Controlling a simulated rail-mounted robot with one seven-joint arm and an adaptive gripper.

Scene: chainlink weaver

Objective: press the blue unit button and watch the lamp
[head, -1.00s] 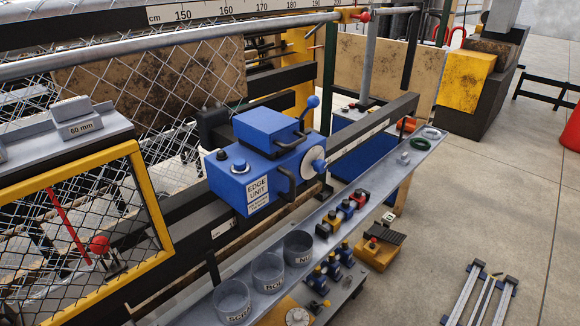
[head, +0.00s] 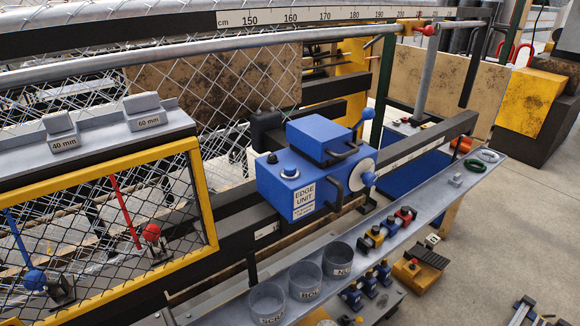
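The blue edge unit (head: 300,183) is mounted on the dark rail in the middle of the head view, with a white "EDGE UNIT" label on its front. A round blue button (head: 290,172) with a pale ring sits on its top left. Beside it is a small dark round dome (head: 272,158), which may be the lamp; it shows no glow. A black handle, a pale disc and a lever with a blue ball (head: 368,113) are on its right side. My gripper is not in view.
A grey shelf with three cups, labelled in part "SCRAP" and "BOLTS" (head: 305,281), runs in front of the unit. A yellow-framed mesh guard (head: 207,205) stands at left, with red and blue ball levers behind it.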

